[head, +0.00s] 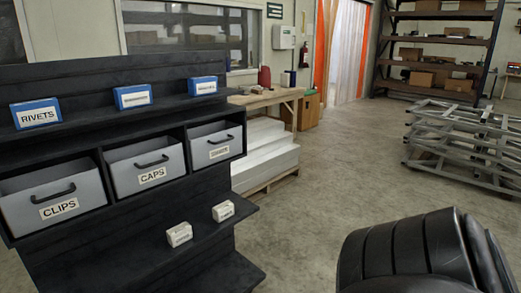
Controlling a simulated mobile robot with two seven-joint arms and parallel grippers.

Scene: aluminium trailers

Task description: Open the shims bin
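Three grey bins with black bar handles sit side by side in compartments of a black shelf unit. The left bin (80,190) is labelled CLIPS and the middle bin (135,181) CAPS. The right bin (204,147) has a label (219,152) too small and blurred to read surely; it may be the shims bin. Its handle (221,139) is uncovered. All three fronts appear to be in their compartments, with none clearly drawn out. Neither gripper shows. A black segmented part at the lower right looks like my own arm; no fingers are visible on it.
Blue boxes, one marked RIVETS (38,115), stand on the shelf above the bins. Two small white boxes (180,234) stand below. White stacked sheets (266,160) lie behind the unit. Metal frames (465,140) are at right. The concrete floor (335,175) between is clear.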

